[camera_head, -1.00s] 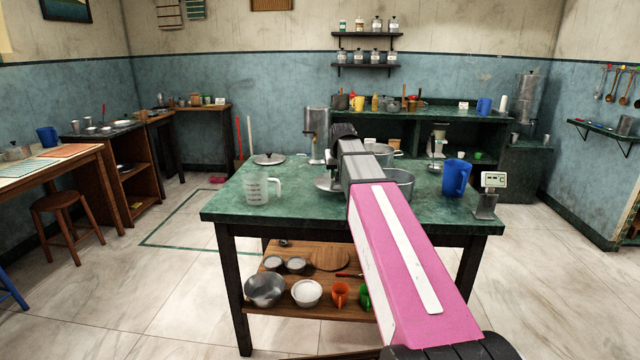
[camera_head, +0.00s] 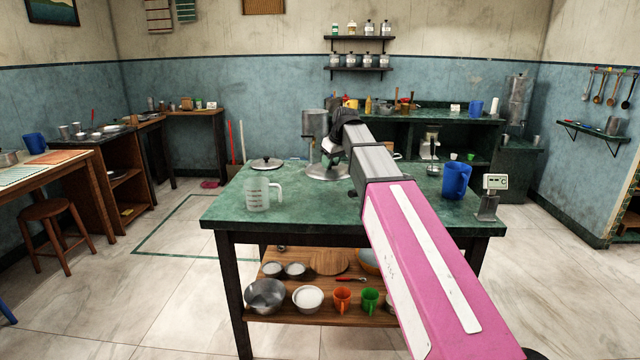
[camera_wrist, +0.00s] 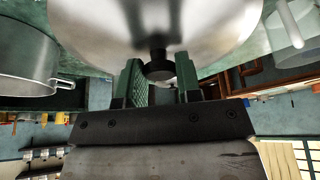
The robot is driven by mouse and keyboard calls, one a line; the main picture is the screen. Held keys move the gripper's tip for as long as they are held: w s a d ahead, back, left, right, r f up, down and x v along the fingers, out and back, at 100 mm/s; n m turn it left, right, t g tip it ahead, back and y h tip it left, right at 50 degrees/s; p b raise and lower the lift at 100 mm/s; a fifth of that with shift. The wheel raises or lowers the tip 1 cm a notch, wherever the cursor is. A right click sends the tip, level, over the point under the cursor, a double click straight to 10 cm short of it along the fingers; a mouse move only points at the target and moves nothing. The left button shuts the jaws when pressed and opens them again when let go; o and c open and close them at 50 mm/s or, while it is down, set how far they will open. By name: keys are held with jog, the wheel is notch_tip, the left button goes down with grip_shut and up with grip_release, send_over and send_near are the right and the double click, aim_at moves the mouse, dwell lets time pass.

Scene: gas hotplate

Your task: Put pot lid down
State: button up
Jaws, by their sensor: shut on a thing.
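My gripper (camera_wrist: 158,85) is shut on the black knob (camera_wrist: 158,68) of a shiny silver pot lid (camera_wrist: 150,22). The knob sits between the two green fingers in the wrist view. In the head view my gripper (camera_head: 336,148) is over the back middle of the green table (camera_head: 300,207). A silver disc (camera_head: 322,173) below it seems to be the held lid; I cannot tell whether it touches the table. A metal pot (camera_wrist: 25,55) shows at the left of the wrist view; my arm hides it in the head view.
A second lid with a dark knob (camera_head: 267,163) lies on the table's back left. A blue jug (camera_head: 456,180) and a scale (camera_head: 491,197) are at right. The front middle tabletop is clear.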

jog(key=w+a+f, duration=0.1)
jog(key=w+a, duration=0.1)
jog(key=w+a+f, duration=0.1)
jog(key=w+f, duration=0.1)
jog(key=w+a+f, duration=0.2)
jog(key=w, duration=0.1)
jog(key=shift+a+f, duration=0.25)
jog(key=shift+a, duration=0.1)
jog(key=shift+f, duration=2)
jog(key=shift+f, duration=0.1)
jog(key=o, duration=1)
jog(key=v, duration=1.2)
